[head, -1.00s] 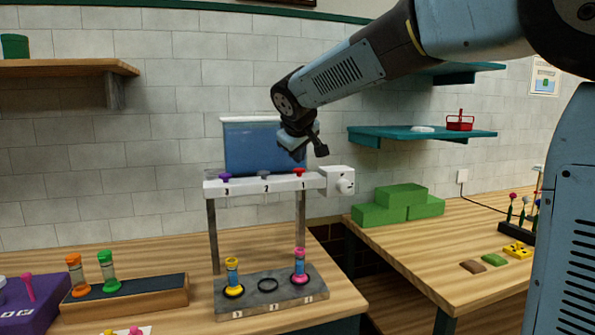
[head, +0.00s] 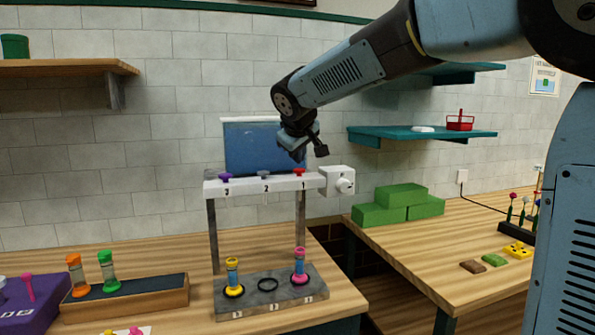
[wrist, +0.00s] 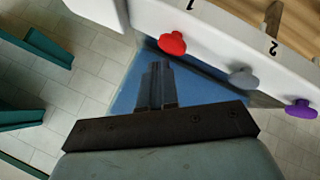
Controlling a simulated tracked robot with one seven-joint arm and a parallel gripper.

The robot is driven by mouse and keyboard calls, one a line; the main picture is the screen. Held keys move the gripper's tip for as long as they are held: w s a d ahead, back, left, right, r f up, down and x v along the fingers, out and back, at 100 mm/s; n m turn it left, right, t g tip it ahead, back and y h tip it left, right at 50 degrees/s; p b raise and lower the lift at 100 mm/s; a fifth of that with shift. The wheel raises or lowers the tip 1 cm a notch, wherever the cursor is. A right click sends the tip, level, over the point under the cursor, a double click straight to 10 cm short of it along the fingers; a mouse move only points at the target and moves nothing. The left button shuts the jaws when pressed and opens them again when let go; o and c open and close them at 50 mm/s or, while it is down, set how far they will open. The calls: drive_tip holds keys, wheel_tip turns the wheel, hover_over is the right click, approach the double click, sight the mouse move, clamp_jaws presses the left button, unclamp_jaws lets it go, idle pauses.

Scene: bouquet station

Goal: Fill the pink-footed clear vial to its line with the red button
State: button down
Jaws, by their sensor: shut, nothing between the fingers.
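The pink-footed vial (head: 299,266) stands upright in the grey base at the spot marked 1, below the red button. Blue shows inside it; its line is too small to make out. The red button (head: 299,172) sits on the white bar above, at number 1. It also shows in the wrist view (wrist: 172,43). My gripper (head: 299,158) is shut and empty, just above the red button in the head view. In the wrist view its fingertips (wrist: 158,66) show apart from the button, beside the bar.
Grey (head: 264,174) and purple (head: 225,177) buttons share the bar. A blue tank (head: 255,147) stands behind it and a white knob (head: 344,186) is at its right end. A yellow-footed vial (head: 232,279) stands at spot 3. The middle ring (head: 268,284) is empty.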

sight(299, 170)
drive_tip(key=shift+f, duration=0.95)
idle(1.1)
drive_tip(key=shift+r, duration=1.05)
drive_tip(key=shift+r, duration=2.5)
drive_tip(key=s+d+f+m+g, duration=0.15)
drive_tip(key=s+d+f, duration=0.25)
drive_tip(key=s+d, duration=0.45)
drive_tip(key=s+d+f+m+g, duration=0.1)
drive_tip(key=s+d+f+m, duration=0.2)
drive_tip(key=s+d, duration=0.5)
drive_tip(key=s+d+f+m, duration=0.2)
drive_tip(key=s+f, duration=0.3)
drive_tip(key=s, duration=0.3)
drive_tip(key=s+d+f+m+g, duration=0.1)
drive_tip(key=s+d+f+m, duration=0.1)
drive_tip(key=s+f, duration=0.4)
drive_tip(key=shift+s+d, duration=0.15)
drive_tip(key=shift+s, duration=1.1)
